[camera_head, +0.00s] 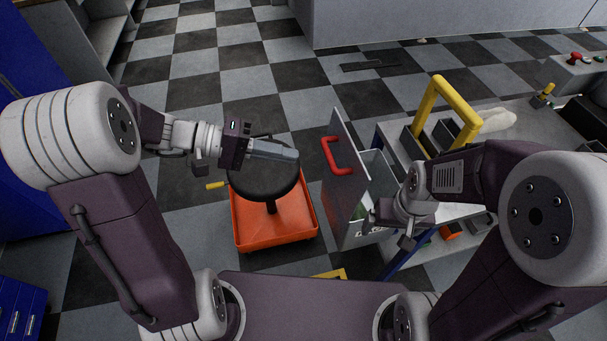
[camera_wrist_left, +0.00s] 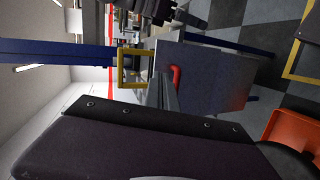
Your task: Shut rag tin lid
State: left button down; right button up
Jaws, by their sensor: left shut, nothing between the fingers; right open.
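The rag tin (camera_head: 347,232) is a grey box at the centre right, beside the workbench. Its lid (camera_head: 343,140) stands open and upright, with a red handle (camera_head: 338,156) on the side facing left. My left gripper (camera_head: 294,154) is shut and empty, to the left of the lid and apart from it.
A black round stool seat (camera_head: 262,180) over an orange tray (camera_head: 275,233) stands under my left gripper. The bench (camera_head: 390,128) carries a yellow-handled tote (camera_head: 432,95) and a white cloth-like item (camera_head: 490,122). Checkered floor behind is mostly clear.

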pick_arm(q)
jog(key=w+a+f+n+t+b, duration=0.1)
jog(key=w+a+f+n+t, duration=0.25)
jog(key=a, duration=0.35)
send_near(332, 167)
jog(key=w+d+f, duration=0.2)
jog(key=w+d, duration=0.3)
jog(key=w, duration=0.1)
jog(key=shift+a+f+m+g+p, duration=0.2)
jog(key=shift+m+g+p, duration=0.15)
jog(key=shift+g, duration=0.1)
pick_arm(e)
notch_tip(332, 167, down, 2)
jog(key=shift+w+a+f, duration=0.1)
jog(key=shift+a+f, duration=0.05)
jog(key=shift+f, duration=0.05)
pick_arm(q)
jog(key=shift+w+d+r, duration=0.1)
pick_arm(e)
jog(key=shift+r, duration=0.1)
